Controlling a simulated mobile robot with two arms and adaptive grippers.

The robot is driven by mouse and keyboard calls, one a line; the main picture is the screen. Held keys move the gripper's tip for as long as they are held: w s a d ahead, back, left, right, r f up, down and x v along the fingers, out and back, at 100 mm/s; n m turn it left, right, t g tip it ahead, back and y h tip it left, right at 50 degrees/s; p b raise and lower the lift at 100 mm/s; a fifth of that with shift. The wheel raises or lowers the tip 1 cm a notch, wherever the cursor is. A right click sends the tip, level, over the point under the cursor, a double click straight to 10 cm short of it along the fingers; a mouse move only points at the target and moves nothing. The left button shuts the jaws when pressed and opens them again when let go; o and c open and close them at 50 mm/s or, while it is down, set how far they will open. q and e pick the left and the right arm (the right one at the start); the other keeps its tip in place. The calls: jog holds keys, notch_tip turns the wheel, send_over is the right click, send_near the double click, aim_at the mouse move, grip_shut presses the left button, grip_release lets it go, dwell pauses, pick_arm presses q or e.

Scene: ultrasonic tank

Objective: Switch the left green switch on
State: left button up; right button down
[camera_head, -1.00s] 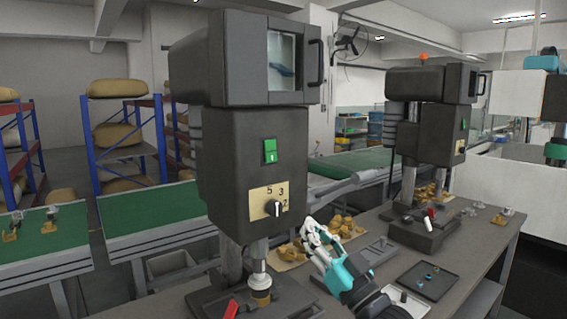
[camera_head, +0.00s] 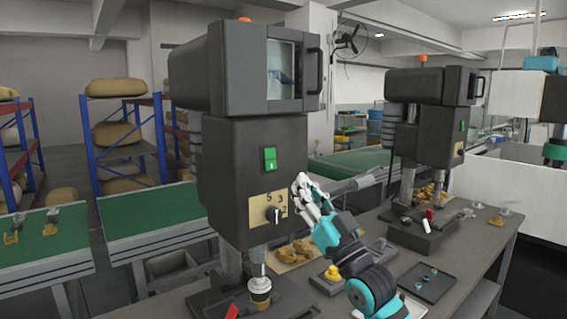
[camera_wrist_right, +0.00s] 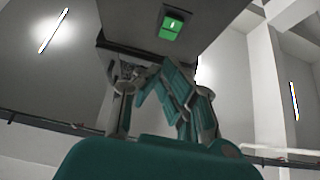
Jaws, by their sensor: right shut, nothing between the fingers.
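The left green switch (camera_head: 270,159) is a small green rocker on the front of the near dark machine, above a beige dial plate (camera_head: 262,208) with a black and white knob. It also shows in the right wrist view (camera_wrist_right: 171,27), near the top. My right gripper (camera_head: 299,184) is shut and empty, at the right edge of the machine front, below and to the right of the switch and apart from it in the picture. Its fingers also show in the right wrist view (camera_wrist_right: 150,85), below the switch. My left gripper is out of view.
A second similar machine (camera_head: 432,85) with its own green switch (camera_head: 462,126) stands farther right. Brownish parts (camera_head: 293,250) lie on the workbench, with a dark tray (camera_head: 428,282) at right. A green conveyor (camera_head: 160,212) runs behind. Space in front of the switch looks clear.

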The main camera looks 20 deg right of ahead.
aim_at(273, 154)
jog(key=w+p, duration=0.1)
jog(key=w, duration=0.1)
jog(key=w+a+r+p, duration=0.1)
jog(key=w, duration=0.1)
jog(key=w+a+r, duration=0.1)
jog(key=w, duration=0.1)
jog(key=shift+w+a+p, duration=0.2)
jog(key=shift+w+p, duration=0.15)
jog(key=shift+p, duration=0.05)
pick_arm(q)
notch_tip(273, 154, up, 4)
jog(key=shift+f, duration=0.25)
